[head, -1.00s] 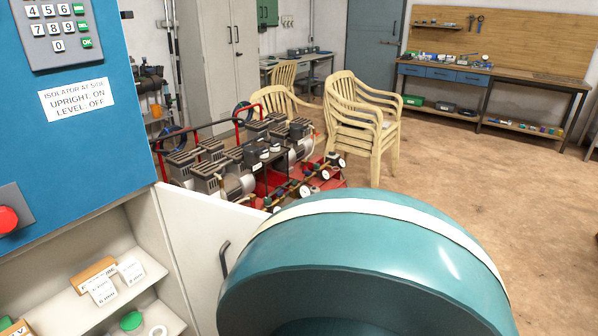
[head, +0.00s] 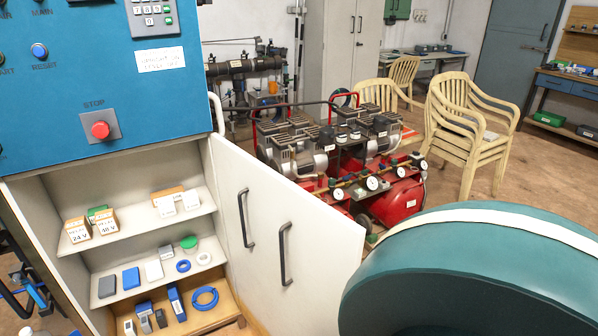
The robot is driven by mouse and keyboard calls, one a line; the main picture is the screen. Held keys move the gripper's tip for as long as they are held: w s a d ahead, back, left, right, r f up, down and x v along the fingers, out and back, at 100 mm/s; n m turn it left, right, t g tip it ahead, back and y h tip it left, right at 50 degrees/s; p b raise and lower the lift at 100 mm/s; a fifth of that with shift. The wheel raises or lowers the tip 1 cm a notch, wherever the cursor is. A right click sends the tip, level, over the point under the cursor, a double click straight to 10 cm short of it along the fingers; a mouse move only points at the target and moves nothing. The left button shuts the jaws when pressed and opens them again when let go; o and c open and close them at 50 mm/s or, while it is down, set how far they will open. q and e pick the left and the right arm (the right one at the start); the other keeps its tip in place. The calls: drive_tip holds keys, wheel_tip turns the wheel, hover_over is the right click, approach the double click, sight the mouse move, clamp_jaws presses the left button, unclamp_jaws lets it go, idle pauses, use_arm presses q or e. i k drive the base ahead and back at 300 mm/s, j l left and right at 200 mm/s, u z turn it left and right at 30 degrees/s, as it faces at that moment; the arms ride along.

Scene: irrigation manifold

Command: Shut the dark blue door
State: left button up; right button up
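The only blue door I see is a slate blue door (head: 514,52) in the far wall at the upper right of the head view. It is partly cut off by the top edge. It looks flush with the wall, but from this far I cannot be sure whether it is shut. Neither of my grippers is in view.
At the left, a white cabinet (head: 90,156) with loaded shelves stands under a blue control box (head: 70,85). Its white door panel (head: 262,205) stands open. Behind are red compressors (head: 400,197) and stacked cream chairs (head: 468,130). A large teal form hides the lower right.

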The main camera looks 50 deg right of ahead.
sight(294, 256)
drive_tip(key=k+l, duration=0.3)
drive_tip(key=l, duration=0.15)
drive_tip(key=k+l+u, duration=0.1)
drive_tip(key=k+l, duration=0.2)
drive_tip(key=l, duration=0.6)
drive_tip(key=k+l+u, duration=0.1)
drive_tip(key=l, duration=0.45)
drive_tip(key=i+l, duration=0.1)
drive_tip(key=l, duration=0.6)
drive_tip(key=i+l, duration=0.15)
drive_tip(key=l, duration=0.2)
drive_tip(key=k+u, duration=0.25)
drive_tip(key=k, duration=0.25)
